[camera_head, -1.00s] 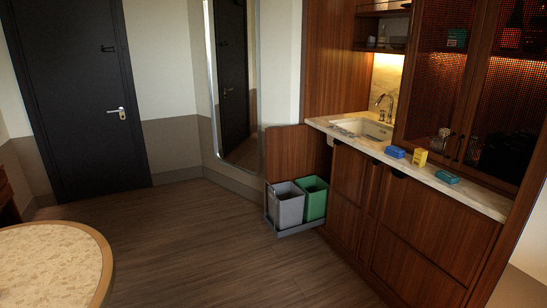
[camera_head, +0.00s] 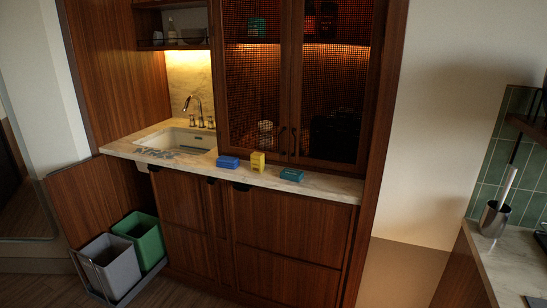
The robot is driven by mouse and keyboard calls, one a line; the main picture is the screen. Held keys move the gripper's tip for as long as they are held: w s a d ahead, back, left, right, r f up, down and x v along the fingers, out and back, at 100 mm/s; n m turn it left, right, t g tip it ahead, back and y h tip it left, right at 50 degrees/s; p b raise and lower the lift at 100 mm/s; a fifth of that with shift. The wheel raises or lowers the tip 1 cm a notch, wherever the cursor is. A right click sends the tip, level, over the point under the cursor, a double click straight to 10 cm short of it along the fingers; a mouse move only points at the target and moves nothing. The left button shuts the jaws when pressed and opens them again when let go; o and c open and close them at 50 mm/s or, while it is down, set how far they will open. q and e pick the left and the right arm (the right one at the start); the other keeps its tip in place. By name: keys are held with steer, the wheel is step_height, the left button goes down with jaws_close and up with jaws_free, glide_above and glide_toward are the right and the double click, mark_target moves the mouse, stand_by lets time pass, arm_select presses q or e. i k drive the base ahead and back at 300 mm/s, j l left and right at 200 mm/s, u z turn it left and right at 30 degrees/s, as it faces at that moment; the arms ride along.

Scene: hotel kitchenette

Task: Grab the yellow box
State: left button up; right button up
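The yellow box (camera_head: 258,161) stands upright on the pale stone counter (camera_head: 325,187), to the right of the sink. A blue box (camera_head: 228,162) lies close to its left and a teal box (camera_head: 291,174) lies to its right. The yellow box is fully visible and nothing touches it that I can make out. Neither of my grippers shows in the head view.
The sink (camera_head: 190,141) with its tap is left of the boxes. A pulled-out bin drawer with a grey bin (camera_head: 109,263) and a green bin (camera_head: 141,240) juts out at lower left. Another counter (camera_head: 505,262) with a metal cup (camera_head: 494,219) stands at right.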

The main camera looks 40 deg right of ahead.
mark_target(258, 159)
steer(key=i+z, duration=0.45)
steer(key=i+j+z, duration=0.15)
steer(key=i+z, duration=0.3)
steer(key=i, duration=0.2)
